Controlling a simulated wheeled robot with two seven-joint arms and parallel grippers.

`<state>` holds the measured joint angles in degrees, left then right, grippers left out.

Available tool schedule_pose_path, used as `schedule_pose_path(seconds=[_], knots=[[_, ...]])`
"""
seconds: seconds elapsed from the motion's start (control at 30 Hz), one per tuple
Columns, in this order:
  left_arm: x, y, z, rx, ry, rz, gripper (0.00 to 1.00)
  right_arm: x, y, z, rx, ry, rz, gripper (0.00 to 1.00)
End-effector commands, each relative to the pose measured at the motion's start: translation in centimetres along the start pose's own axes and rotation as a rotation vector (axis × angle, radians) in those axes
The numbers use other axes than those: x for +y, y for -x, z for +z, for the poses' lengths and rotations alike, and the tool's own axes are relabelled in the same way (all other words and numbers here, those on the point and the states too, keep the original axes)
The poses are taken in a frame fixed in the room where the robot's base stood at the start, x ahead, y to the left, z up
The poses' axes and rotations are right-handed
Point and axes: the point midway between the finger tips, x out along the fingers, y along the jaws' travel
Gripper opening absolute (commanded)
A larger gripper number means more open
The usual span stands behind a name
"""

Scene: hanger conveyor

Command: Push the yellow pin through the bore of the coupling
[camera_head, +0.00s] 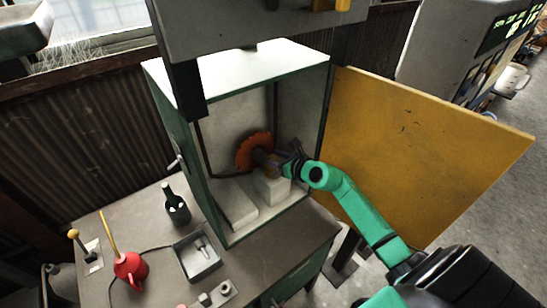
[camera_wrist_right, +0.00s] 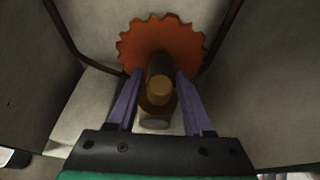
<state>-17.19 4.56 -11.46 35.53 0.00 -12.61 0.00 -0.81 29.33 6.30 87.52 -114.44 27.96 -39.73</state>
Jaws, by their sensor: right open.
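The coupling is a brown cylinder (camera_wrist_right: 158,121) in front of an orange-red toothed wheel (camera_wrist_right: 160,36). In the head view the coupling (camera_head: 262,160) sits inside the open cabinet. The yellow pin (camera_wrist_right: 159,86) shows as a dull yellow round end on the coupling's side facing the wrist camera. How deep it sits cannot be told. My right gripper (camera_wrist_right: 160,77) is open, with one purple finger on each side of the coupling and pin. Whether the fingers touch them is unclear. In the head view the right gripper (camera_head: 287,160) reaches into the cabinet. My left gripper is not in view.
A pale block (camera_head: 271,189) is below the coupling.

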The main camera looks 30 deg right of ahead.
Motion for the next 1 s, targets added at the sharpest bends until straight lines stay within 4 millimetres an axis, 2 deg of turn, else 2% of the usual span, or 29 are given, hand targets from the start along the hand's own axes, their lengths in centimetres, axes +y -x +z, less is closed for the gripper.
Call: schedule_pose_path(seconds=[0.1,0.13,0.2,0.23,0.5,0.6,0.77,1.0], knots=[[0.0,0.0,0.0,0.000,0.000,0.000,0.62,0.0,0.0,0.0,0.000,0.000,0.000,0.51],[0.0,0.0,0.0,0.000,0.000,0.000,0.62,0.0,0.0,0.0,0.000,0.000,0.000,0.55],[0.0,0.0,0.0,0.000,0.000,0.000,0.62,0.0,0.0,0.0,0.000,0.000,0.000,0.81],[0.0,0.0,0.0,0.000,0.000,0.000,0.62,0.0,0.0,0.0,0.000,0.000,0.000,0.86],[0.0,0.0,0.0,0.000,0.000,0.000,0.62,0.0,0.0,0.0,0.001,0.000,0.000,0.86],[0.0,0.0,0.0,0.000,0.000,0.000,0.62,-0.1,0.6,-0.1,0.001,0.000,-0.001,0.86],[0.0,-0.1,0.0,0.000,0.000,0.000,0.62,0.0,3.8,-0.3,0.004,0.003,-0.001,0.86],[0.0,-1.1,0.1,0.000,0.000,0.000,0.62,0.1,10.2,-0.5,0.004,0.000,0.001,0.86]])
